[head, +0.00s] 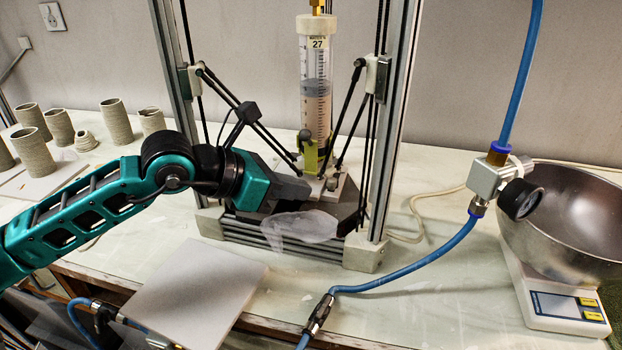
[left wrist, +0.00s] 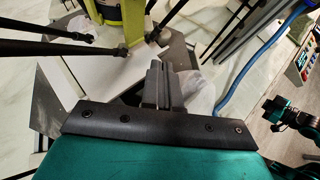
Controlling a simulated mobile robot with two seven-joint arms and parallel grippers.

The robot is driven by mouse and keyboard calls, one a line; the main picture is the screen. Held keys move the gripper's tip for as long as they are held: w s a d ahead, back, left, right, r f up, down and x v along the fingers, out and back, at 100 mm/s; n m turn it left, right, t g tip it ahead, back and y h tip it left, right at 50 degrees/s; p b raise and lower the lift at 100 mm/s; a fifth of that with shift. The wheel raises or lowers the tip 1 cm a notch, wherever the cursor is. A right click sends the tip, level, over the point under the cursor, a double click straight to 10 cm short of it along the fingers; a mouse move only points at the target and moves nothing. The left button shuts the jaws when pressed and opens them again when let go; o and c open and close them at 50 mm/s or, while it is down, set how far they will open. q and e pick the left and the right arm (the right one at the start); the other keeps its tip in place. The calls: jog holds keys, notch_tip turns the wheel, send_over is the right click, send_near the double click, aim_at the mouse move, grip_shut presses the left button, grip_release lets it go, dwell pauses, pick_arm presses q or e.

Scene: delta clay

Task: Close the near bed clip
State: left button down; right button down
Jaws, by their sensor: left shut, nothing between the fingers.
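My left gripper (head: 292,188) reaches in from the left, low at the near side of the clay printer's bed (head: 346,208). In the left wrist view its two grey fingers (left wrist: 158,85) are together with nothing between them. The fingertips are close to the bed area, below the yellow-green nozzle mount (head: 310,156), which also shows in the left wrist view (left wrist: 133,22). I cannot make out the near bed clip for certain; the gripper covers part of the bed's near edge. Whether the fingers touch anything is unclear.
The printer's upright posts (head: 400,110) and black rods (head: 345,115) stand around the gripper. A crumpled clear film (head: 300,228) hangs at the printer's front. A flat grey board (head: 195,290), a blue hose (head: 420,262) and a scale with a steel bowl (head: 565,225) are nearby. Clay cups (head: 115,122) stand at left.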

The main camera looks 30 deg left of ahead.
aim_at(334, 180)
pick_arm(q)
jog(key=shift+w+d+p, duration=0.2)
jog(key=shift+w+d, duration=0.25)
jog(key=shift+w, duration=0.25)
jog(key=shift+w+d+p, duration=0.2)
jog(key=shift+w+d, duration=0.2)
jog(key=shift+w, duration=0.25)
pick_arm(e)
jog(key=shift+r, duration=0.45)
jog(key=shift+d+f, duration=0.1)
jog(key=shift+d, duration=0.05)
